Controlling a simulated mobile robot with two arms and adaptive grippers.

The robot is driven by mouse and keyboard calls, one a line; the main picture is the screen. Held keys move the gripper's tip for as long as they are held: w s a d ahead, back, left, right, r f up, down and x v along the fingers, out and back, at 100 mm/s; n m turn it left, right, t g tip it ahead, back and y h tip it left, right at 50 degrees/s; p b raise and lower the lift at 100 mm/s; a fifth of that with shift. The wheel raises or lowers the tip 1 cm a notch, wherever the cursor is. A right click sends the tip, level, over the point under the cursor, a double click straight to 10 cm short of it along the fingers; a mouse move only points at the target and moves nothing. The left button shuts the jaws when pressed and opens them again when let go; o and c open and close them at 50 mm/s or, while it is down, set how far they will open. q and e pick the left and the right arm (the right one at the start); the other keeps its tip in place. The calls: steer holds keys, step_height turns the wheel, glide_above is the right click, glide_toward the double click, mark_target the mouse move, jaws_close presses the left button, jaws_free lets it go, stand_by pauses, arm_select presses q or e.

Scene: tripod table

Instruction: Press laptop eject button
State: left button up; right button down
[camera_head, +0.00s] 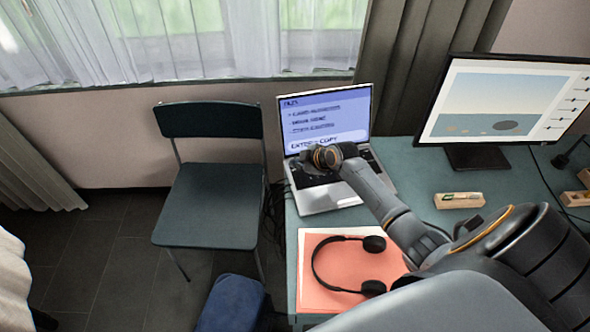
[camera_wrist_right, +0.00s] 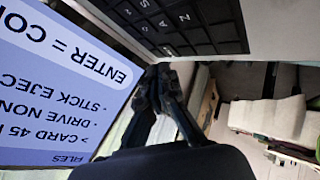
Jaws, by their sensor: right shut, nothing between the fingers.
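An open silver laptop (camera_head: 329,200) stands at the left end of the desk. Its lit screen (camera_head: 326,113) shows a file list and an "ENTER = COPY" line. My right gripper (camera_head: 304,170) is over the left part of the laptop's keyboard and hides some of it. In the right wrist view the screen (camera_wrist_right: 55,85) and keyboard (camera_wrist_right: 180,22) appear upside down. There the shut, empty fingers (camera_wrist_right: 157,75) are near the laptop's side edge; I cannot tell whether they touch it. I cannot make out an eject button. My left gripper is not in view.
Black headphones (camera_head: 345,270) lie on a coral folder (camera_head: 325,292) in front of the laptop. A monitor (camera_head: 500,100) and small wooden holder (camera_head: 460,200) are to the right. A chair (camera_head: 210,205) stands left of the desk (camera_head: 425,180).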

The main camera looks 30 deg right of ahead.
mark_target(297, 171)
steer(key=shift+f, duration=0.15)
steer(key=shift+f+b, duration=0.3)
steer(key=shift+b, duration=0.05)
steer(key=shift+f, duration=0.3)
stand_by(0.6)
stand_by(0.4)
steer(key=shift+r+p, duration=0.4)
steer(key=shift+r, duration=0.35)
step_height(297, 171, up, 5)
steer(key=p, duration=0.4)
